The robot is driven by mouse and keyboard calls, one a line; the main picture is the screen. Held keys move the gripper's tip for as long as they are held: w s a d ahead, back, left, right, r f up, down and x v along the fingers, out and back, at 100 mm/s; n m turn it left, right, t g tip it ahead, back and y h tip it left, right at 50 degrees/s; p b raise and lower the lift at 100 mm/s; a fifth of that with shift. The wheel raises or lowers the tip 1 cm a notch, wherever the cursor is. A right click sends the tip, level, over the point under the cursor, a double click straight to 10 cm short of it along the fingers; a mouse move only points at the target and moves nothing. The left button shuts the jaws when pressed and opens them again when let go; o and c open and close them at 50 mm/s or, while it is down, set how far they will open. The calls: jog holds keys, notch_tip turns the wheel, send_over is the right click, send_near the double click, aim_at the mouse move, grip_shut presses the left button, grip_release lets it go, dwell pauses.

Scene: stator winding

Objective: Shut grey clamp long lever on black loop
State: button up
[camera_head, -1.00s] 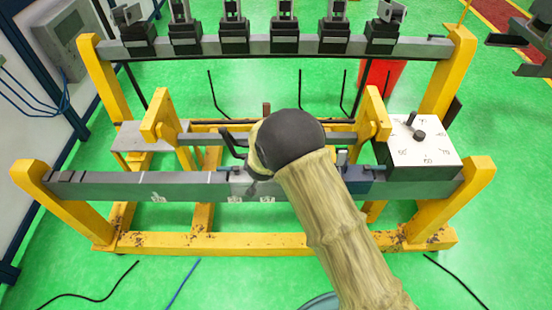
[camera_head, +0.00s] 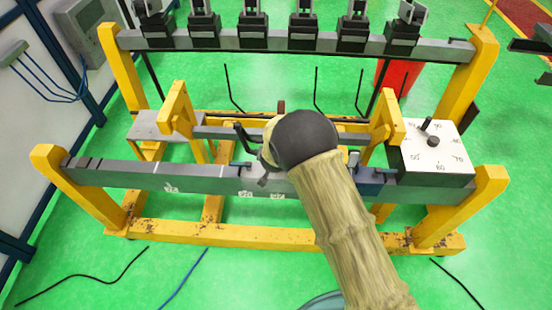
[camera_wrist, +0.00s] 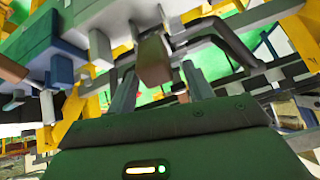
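The black loop (camera_head: 243,137) rises as a bent bar from the middle beam, left of my wrist in the head view. In the wrist view a black curved bar (camera_wrist: 222,33) arches beyond my fingers. My gripper (camera_wrist: 158,87) is open there, its two grey fingers apart. A brown block-shaped end (camera_wrist: 153,60) shows between and beyond the fingertips, with no clear contact; I cannot tell whether it is the long lever's end. In the head view my arm hides the fingers and most of the clamp. A small brown tip (camera_head: 281,105) stands just behind my wrist.
A yellow frame carries the front beam (camera_head: 200,181). A white dial box (camera_head: 437,158) stands at right. A rear beam (camera_head: 230,41) holds several grey clamps on black blocks. Grey and blue blocks (camera_wrist: 50,70) lie close left of the fingers in the wrist view.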

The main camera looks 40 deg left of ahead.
jog(key=shift+s+d, duration=0.1)
jog(key=shift+s, duration=0.2)
jog(key=b+v, duration=0.1)
jog(key=v, duration=1.6)
